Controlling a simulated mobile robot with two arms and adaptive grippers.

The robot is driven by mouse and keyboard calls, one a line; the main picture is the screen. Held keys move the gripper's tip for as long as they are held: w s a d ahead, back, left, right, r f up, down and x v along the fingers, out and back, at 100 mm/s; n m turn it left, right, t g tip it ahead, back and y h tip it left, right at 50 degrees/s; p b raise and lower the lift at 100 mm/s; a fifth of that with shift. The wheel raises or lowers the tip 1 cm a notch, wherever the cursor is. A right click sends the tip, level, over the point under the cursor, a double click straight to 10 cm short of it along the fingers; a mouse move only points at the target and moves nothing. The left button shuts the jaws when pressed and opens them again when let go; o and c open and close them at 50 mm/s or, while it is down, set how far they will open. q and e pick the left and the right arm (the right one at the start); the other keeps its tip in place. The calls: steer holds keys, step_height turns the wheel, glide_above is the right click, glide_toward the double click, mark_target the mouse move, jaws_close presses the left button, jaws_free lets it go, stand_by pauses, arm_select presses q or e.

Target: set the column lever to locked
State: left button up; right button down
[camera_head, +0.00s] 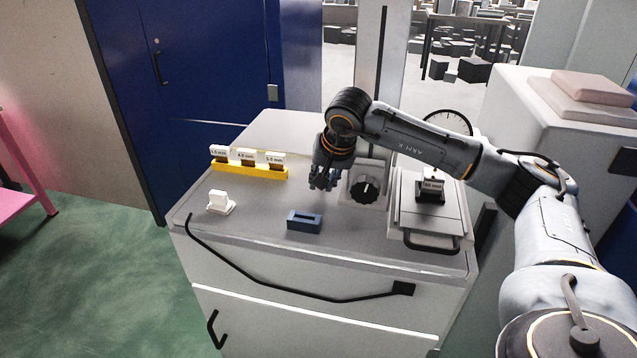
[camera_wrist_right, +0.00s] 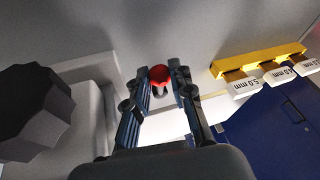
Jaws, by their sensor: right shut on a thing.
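My right gripper (camera_head: 324,182) is over the cabinet top, just left of the black dial knob (camera_head: 364,188). In the right wrist view the gripper (camera_wrist_right: 165,78) is shut on a red ball knob (camera_wrist_right: 159,74), which sits between the fingertips and looks like the lever's end. The lever's shaft is mostly hidden, and its setting cannot be read. In the head view the gripper hides the red knob. A tall pale column (camera_head: 371,50) with a dark slot stands behind. My left gripper is not in view.
A yellow rack (camera_head: 250,171) with labelled blocks stands at the left back. A white piece (camera_head: 218,202) and a blue slotted block (camera_head: 304,220) sit in front. A plate with a 60 mm-labelled block (camera_head: 431,190) is at the right.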

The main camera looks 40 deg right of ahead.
steer(key=shift+s+d+n, duration=0.1)
steer(key=shift+d+n, duration=0.05)
steer(key=shift+n, duration=0.15)
steer(key=c, duration=1.1)
jaws_free()
steer(key=shift+c, duration=0.2)
step_height(320, 180, up, 10)
